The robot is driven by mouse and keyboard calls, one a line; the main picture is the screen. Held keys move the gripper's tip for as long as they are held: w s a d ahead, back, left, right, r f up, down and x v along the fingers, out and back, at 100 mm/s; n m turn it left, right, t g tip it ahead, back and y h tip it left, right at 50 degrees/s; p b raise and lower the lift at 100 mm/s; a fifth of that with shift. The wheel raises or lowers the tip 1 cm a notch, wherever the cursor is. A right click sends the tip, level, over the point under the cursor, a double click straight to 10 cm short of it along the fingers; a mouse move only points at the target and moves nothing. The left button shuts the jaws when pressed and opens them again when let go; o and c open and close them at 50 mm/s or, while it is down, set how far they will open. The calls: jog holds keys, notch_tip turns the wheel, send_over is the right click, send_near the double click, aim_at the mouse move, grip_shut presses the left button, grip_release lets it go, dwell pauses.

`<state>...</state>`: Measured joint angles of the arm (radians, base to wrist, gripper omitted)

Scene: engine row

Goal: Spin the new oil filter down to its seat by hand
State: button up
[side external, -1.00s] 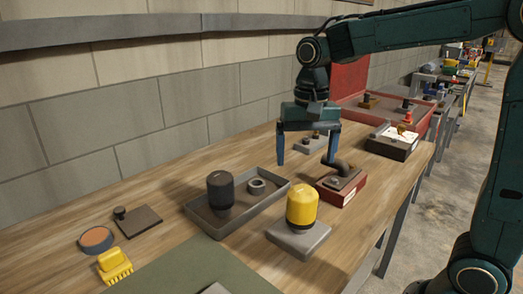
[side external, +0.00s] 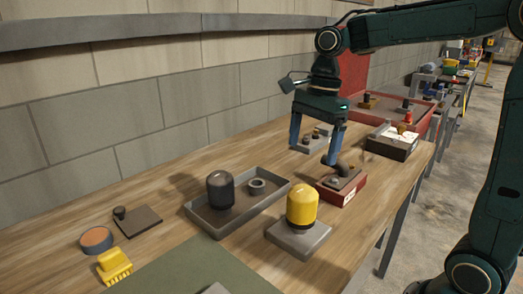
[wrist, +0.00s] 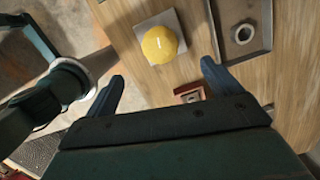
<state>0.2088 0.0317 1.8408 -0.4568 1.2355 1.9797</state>
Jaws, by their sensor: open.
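The yellow oil filter (side external: 302,205) stands upright on a square grey block (side external: 299,240) near the front edge of the bench. A dark band shows beneath its yellow body; I cannot tell whether it touches its seat. In the wrist view the filter (wrist: 160,44) appears from above, beyond the fingertips. My gripper (side external: 314,154) is open and empty, with blue fingers pointing down.
A grey tray (side external: 274,203) holds a black filter (side external: 220,189) and a ring (side external: 257,187). A yellow brush (side external: 114,266) and a round tin (side external: 96,239) lie at the left. Bare wood surrounds the filter block.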

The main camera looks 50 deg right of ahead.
aim_at(303, 189)
jog(key=shift+m, duration=0.3)
jog(key=shift+f, duration=0.1)
jog(key=shift+w+a+f, duration=0.1)
jog(key=shift+a+f, duration=0.2)
jog(key=shift+f, duration=1.95)
jog(key=shift+w+a+f, duration=0.1)
jog(key=shift+a+f, duration=0.25)
jog(key=shift+f, duration=1.85)
jog(key=shift+a+f, duration=0.3)
jog(key=shift+f, duration=1.95)
jog(key=c, duration=1.3)
jog(key=m, duration=0.6)
jog(key=shift+t, duration=0.4)
jog(key=m+h, duration=0.1)
jog(key=m, duration=0.4)
jog(key=shift+w+d, duration=0.1)
jog(key=shift+t, duration=0.3)
